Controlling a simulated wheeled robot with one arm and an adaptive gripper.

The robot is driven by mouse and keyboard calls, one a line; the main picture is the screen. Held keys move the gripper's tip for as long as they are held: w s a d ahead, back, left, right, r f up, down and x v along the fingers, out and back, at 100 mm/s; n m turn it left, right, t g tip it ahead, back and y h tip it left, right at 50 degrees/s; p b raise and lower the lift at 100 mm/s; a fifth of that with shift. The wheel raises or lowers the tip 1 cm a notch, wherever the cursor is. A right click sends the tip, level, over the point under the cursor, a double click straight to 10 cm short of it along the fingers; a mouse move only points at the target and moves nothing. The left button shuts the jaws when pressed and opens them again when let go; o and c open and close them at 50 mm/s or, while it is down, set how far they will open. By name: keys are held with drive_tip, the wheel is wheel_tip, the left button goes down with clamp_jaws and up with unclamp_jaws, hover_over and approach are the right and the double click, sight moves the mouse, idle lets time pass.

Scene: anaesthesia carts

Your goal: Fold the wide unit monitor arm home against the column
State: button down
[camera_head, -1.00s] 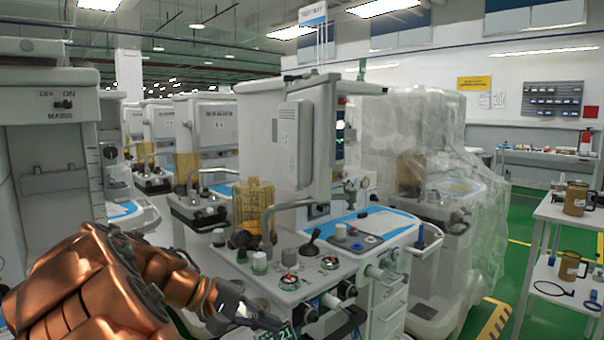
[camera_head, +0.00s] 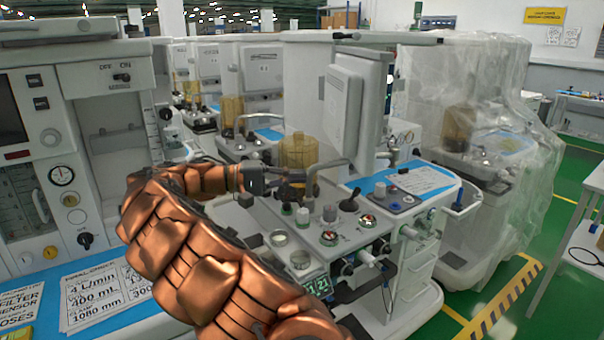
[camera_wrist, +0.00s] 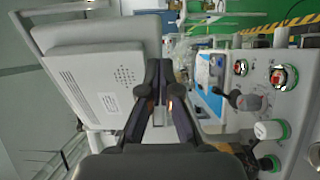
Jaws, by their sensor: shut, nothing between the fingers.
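The wide unit (camera_head: 300,75) stands in the middle of the head view, a pale machine with a tall column and a control deck. A grey vented panel (camera_head: 343,108), which looks like the back of its monitor, hangs at the column's front; it is large at left in the wrist view (camera_wrist: 100,88). A bar (camera_head: 385,38) runs along the top of the unit. I cannot tell which part is the monitor arm. My gripper (camera_head: 284,179) is shut and empty over the deck's left side, near the amber canister; in the wrist view its fingertips (camera_wrist: 160,88) are beside the panel.
An amber canister (camera_head: 298,152) and a curved grey bar (camera_head: 330,165) are close to my gripper. Knobs and a joystick (camera_head: 349,202) crowd the deck. Another machine (camera_head: 65,140) stands at left, a plastic-covered one (camera_head: 475,90) at right.

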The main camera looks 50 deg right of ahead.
drive_tip(key=p+x, duration=0.1)
drive_tip(key=x, duration=1.1)
